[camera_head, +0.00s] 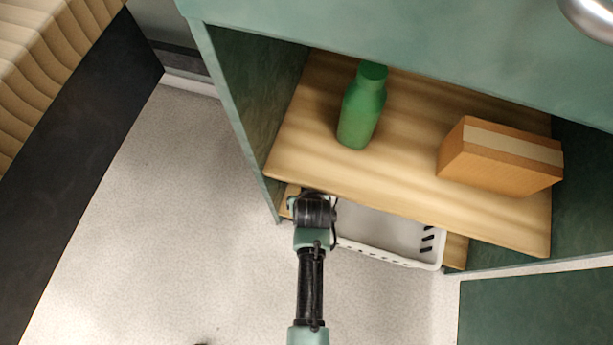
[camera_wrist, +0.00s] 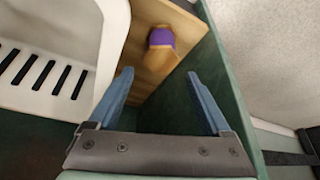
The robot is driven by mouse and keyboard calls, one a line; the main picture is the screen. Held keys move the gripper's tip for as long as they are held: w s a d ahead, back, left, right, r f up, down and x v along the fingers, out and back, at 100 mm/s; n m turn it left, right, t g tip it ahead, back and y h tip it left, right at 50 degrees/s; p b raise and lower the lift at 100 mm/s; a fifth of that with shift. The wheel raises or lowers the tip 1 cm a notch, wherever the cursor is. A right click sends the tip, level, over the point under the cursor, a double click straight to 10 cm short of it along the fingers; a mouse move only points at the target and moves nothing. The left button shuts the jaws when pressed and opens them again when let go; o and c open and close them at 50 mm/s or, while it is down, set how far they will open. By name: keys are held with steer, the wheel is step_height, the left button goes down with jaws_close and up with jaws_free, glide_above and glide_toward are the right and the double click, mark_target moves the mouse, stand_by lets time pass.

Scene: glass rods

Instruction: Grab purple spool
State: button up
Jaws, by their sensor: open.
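The purple spool (camera_wrist: 161,37) shows in the wrist view, with a purple band and a tan end. It is on a wooden shelf (camera_wrist: 190,22) close to a green side panel. My gripper (camera_wrist: 158,98) is open and empty, its two blue fingers spread. The spool appears between and beyond the fingertips, apart from them. In the head view my arm (camera_head: 312,265) reaches under the upper shelf. The gripper's fingers and the spool are hidden there.
A white slotted basket (camera_head: 390,238) stands on the lower shelf, left of the spool in the wrist view (camera_wrist: 112,40). The green side panel (camera_wrist: 222,80) is close to my right finger. A green bottle (camera_head: 362,105) and cardboard box (camera_head: 500,155) are on the upper shelf (camera_head: 400,195).

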steer(key=b+x, duration=0.4)
steer(key=x, duration=0.1)
steer(key=shift+s+f, duration=0.1)
steer(key=shift+f, duration=0.05)
jaws_close()
